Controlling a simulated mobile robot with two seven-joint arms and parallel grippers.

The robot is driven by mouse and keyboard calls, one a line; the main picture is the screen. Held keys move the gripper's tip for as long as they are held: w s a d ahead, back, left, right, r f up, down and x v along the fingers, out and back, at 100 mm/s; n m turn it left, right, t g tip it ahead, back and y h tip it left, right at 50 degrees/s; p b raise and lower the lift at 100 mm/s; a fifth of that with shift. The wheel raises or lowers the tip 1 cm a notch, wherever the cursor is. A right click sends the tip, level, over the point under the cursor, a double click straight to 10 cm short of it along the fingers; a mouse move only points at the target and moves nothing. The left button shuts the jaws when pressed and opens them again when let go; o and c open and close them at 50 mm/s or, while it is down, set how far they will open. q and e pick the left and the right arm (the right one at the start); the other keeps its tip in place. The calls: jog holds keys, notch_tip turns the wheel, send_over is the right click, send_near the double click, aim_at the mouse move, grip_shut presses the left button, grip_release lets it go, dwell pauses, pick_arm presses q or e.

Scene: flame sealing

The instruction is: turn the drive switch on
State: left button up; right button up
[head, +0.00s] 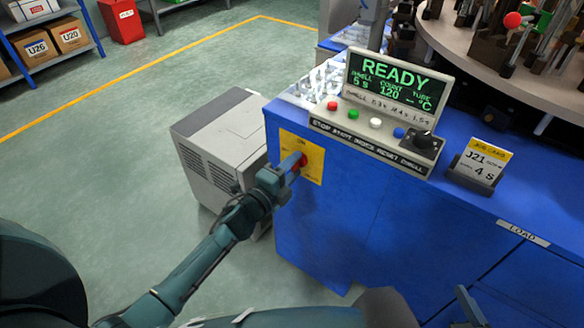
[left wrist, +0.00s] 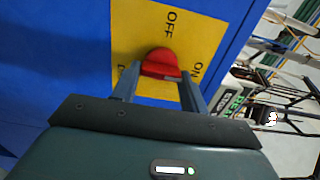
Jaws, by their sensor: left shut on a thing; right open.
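The drive switch is a red knob (head: 302,160) on a yellow plate (head: 314,170) on the blue cabinet's side. My left gripper (head: 291,166) is at the knob and covers part of it in the head view. In the left wrist view the red knob (left wrist: 160,58) sits between the two fingers of my left gripper (left wrist: 160,78), which is shut on it. "OFF" shows above the knob there and "ON" to its right. The knob's exact setting is hard to tell. My right gripper (head: 425,306) shows only in part at the bottom edge, open and apart from the cabinet.
A control panel (head: 372,130) with several buttons and a "READY" display (head: 392,78) stands on the blue cabinet (head: 350,225). A job card (head: 482,162) stands right of it. A grey box unit (head: 222,140) is on the floor left of the cabinet.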

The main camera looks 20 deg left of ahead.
pick_arm(q)
jog(key=o, duration=1)
jog(key=p+v, duration=0.1)
jog(key=v, duration=1.2)
jog(key=shift+s, duration=0.1)
